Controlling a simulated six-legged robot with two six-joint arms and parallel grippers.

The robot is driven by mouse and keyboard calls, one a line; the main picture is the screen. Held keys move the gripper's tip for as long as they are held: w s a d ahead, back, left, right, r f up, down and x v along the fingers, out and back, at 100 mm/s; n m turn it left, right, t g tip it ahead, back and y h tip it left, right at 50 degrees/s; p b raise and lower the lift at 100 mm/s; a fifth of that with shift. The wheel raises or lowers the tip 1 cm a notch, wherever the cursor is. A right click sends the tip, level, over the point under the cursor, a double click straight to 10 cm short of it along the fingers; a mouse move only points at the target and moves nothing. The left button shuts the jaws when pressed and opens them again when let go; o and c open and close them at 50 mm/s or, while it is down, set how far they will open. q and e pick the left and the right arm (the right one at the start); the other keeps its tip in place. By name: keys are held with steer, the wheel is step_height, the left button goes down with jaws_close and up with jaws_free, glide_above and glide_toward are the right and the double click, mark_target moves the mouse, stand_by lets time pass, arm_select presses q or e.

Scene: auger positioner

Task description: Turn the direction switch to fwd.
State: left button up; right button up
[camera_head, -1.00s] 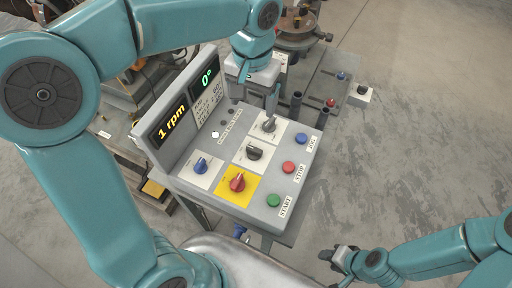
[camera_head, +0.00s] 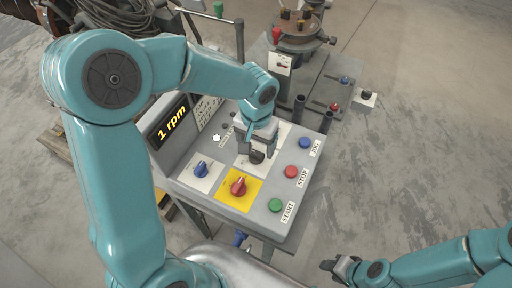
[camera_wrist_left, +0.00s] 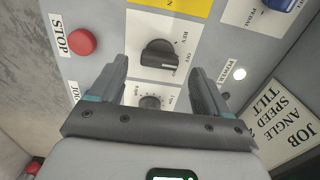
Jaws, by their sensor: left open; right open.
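The direction switch is a black rotary knob (camera_wrist_left: 158,53) on a white plate on the grey control console; REV and OFF labels are readable beside it, while the fwd label is hidden or unreadable. In the head view the knob (camera_head: 257,157) shows just below my left gripper (camera_head: 250,150). My left gripper (camera_wrist_left: 160,75) is open and empty, its fingers pointing toward the knob with one on each side. I cannot tell whether they touch it. My right gripper (camera_head: 335,268) is open and empty, off the console at the lower right.
A red knob (camera_head: 238,187) on a yellow plate and a blue knob (camera_head: 201,169) are close by. Green START (camera_head: 275,205), red STOP (camera_head: 291,171) and blue JOG (camera_head: 305,142) buttons line the right edge. A smaller dial (camera_wrist_left: 150,102) lies between my left fingers.

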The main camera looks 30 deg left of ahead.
mark_target(256, 155)
arm_select(q)
steer(key=shift+f, duration=1.35)
steer(key=c, duration=1)
steer(key=shift+c, duration=0.2)
steer(key=shift+m, duration=0.3)
steer(key=m, duration=0.3)
steer(key=shift+m, duration=0.3)
steer(key=shift+r+m, duration=0.1)
steer(key=shift+m, duration=2.2)
